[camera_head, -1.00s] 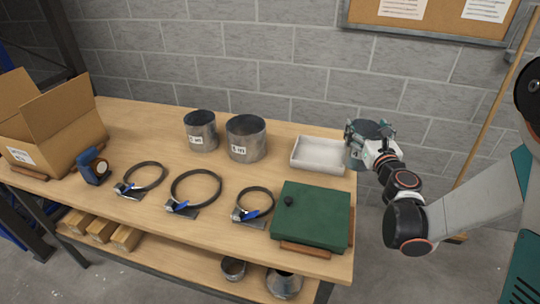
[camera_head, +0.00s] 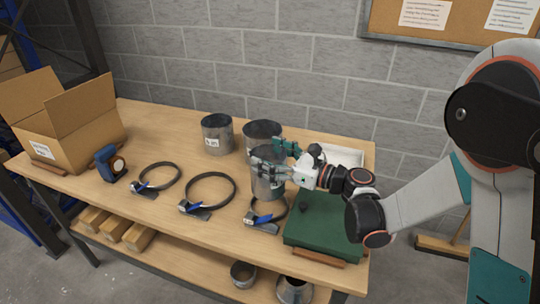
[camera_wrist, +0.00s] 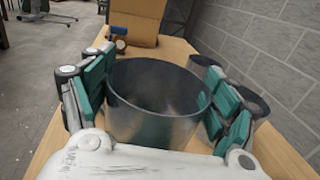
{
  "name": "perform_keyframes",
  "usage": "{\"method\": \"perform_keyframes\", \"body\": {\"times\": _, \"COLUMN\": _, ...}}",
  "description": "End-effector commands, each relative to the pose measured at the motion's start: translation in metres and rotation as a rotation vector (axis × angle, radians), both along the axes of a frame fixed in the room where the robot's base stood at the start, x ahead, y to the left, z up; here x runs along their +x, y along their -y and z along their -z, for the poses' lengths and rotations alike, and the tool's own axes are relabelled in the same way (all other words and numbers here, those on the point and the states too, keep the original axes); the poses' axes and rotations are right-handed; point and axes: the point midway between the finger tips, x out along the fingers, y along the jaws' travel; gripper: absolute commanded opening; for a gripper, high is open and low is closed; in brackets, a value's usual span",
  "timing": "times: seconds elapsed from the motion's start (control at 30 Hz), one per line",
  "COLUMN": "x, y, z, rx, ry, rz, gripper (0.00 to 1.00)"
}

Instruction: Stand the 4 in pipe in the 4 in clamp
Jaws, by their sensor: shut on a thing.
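My gripper (camera_head: 273,160) is shut on a grey metal pipe (camera_head: 268,184), taken as the 4 in pipe; its label cannot be read now. The pipe is upright, and its open mouth shows between my teal finger pads in the wrist view (camera_wrist: 155,105). The smallest ring clamp (camera_head: 284,208), at the right of the clamp row with a blue handle, appears to be the 4 in clamp. The pipe's lower end overlaps the back of this ring in the head view. I cannot tell the height gap between them.
Two labelled pipes stand behind, one at left (camera_head: 217,134) and a wider one (camera_head: 262,133) close behind the held pipe. Two larger clamps lie left, the nearer one (camera_head: 234,187) beside it. A green case (camera_head: 325,222) is at right, a white tray (camera_head: 350,157) behind.

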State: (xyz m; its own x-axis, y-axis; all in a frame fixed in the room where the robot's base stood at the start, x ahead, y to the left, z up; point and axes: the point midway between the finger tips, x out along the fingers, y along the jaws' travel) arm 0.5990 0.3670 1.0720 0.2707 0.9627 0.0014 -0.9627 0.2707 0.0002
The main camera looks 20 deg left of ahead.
Motion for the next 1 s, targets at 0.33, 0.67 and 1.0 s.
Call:
{"method": "perform_keyframes", "body": {"times": 0.33, "x": 0.001, "y": 0.001, "z": 0.020, "rx": 0.000, "ry": 0.000, "rz": 0.003, "gripper": 0.39}}
{"method": "perform_keyframes", "body": {"times": 0.67, "x": 0.001, "y": 0.001, "z": 0.041, "rx": 0.001, "ry": 0.000, "rz": 0.003, "gripper": 0.39}}
{"method": "perform_keyframes", "body": {"times": 1.0, "x": 0.001, "y": 0.001, "z": 0.064, "rx": 0.000, "ry": 0.000, "rz": 0.003, "gripper": 0.39}}
